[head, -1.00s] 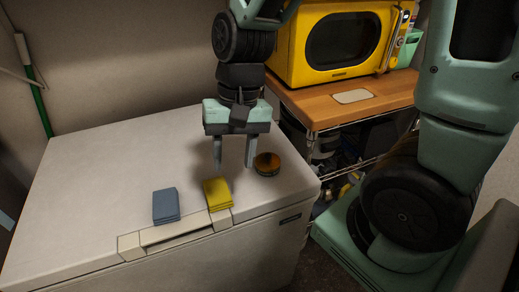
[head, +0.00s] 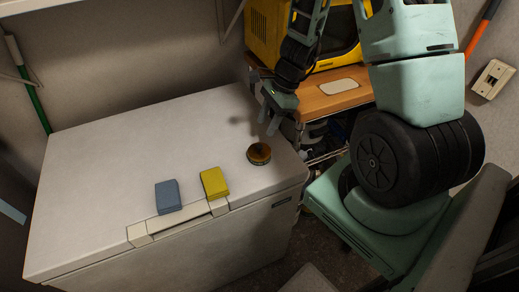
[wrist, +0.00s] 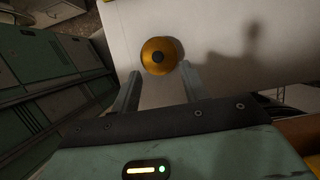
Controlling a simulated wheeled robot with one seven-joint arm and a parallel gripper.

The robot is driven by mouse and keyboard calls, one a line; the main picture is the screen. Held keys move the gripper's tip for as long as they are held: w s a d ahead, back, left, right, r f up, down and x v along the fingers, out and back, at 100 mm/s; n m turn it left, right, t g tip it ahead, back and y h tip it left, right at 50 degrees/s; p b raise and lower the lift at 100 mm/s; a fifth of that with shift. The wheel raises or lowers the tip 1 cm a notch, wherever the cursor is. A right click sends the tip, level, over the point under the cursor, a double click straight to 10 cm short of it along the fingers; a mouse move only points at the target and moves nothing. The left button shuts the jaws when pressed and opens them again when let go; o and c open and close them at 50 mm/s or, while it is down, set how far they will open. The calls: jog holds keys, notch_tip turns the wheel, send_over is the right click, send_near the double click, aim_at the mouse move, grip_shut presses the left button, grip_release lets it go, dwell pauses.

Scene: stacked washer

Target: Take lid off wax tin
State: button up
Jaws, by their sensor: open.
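The wax tin (head: 259,153) is a small round amber-brown tin with a dark side, sitting on the white chest top near its right front corner. In the wrist view the tin (wrist: 159,56) shows a golden round top with a dark centre spot. I cannot make out a seam between lid and body. My gripper (head: 268,121) is open and empty, behind and slightly right of the tin in the head view. In the wrist view the fingertips (wrist: 158,72) point toward the tin from either side of its line, with the tin just beyond them. I see no contact.
A yellow block (head: 214,183) and a blue-grey block (head: 168,195) stand left of the tin along the front edge of the white chest (head: 110,165). A yellow microwave (head: 265,25) stands on a wooden shelf (head: 315,100) behind. The chest's left half is clear.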

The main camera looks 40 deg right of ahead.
aim_at(260, 145)
jog(key=x, duration=0.2)
jog(key=shift+a+f, duration=0.15)
jog(key=shift+f, duration=0.15)
jog(key=x, duration=0.4)
jog(key=shift+s+d+f+b, duration=0.25)
jog(key=shift+s+b, duration=0.05)
jog(key=shift+s, duration=0.05)
jog(key=shift+w+a+f, duration=0.1)
jog(key=shift+a+f, duration=0.1)
jog(key=shift+f, duration=0.2)
grip_shut()
